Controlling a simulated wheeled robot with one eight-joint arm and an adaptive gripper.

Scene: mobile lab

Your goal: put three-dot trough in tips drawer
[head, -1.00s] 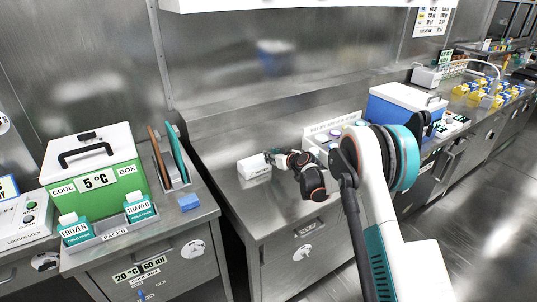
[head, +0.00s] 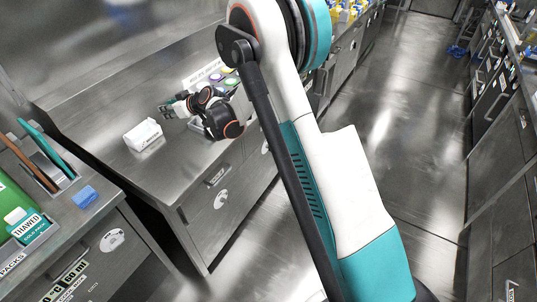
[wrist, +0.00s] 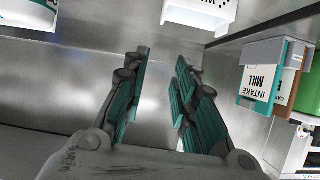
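A small white trough-like box (head: 142,134) stands on the steel bench, left of my gripper in the head view. A white piece with dark marks (wrist: 200,12), probably the same box, is cut off by the top edge of the wrist view.
A rack with coloured round lids (head: 222,76) is behind my gripper. At left, across a gap, another bench holds a blue block (head: 84,196), a folder holder (head: 50,170) and a thawed cold pack (head: 27,226).

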